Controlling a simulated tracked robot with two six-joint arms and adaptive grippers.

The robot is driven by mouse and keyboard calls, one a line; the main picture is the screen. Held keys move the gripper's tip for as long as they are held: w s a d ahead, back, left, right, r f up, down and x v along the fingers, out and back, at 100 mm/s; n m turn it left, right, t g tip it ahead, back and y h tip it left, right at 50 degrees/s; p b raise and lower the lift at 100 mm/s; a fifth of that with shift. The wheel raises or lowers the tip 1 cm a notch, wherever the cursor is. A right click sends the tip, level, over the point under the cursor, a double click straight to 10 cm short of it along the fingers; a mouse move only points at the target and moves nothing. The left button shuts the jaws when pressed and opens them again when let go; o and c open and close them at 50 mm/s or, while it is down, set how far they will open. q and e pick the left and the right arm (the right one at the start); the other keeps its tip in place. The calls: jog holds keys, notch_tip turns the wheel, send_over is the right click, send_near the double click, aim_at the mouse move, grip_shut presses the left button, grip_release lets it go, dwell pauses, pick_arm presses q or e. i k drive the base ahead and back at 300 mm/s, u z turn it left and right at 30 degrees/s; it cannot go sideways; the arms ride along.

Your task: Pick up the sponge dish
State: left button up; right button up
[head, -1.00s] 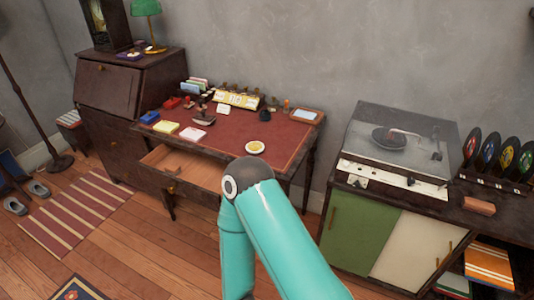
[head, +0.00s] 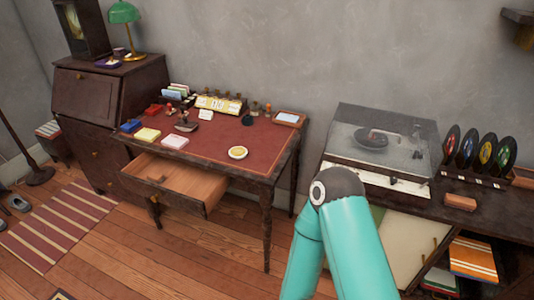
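The sponge dish (head: 238,153), a small round pale dish with a yellow middle, sits on the red top of the desk (head: 215,138), near its front edge and right of the open drawer. Nothing covers it. A teal arm of mine rises from the bottom of the head view, right of the desk and in front of the cabinet. Neither of my grippers shows, so their state is hidden.
The open drawer (head: 175,182) juts out from the desk front. Stamps, pads and a calendar (head: 221,103) stand at the desk's back and left. A record player (head: 375,150) sits on the cabinet at right. Wooden floor (head: 215,240) in front of the desk is clear.

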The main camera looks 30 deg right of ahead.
aim_at(237, 152)
jog(key=z, duration=0.15)
jog(key=i, duration=0.9)
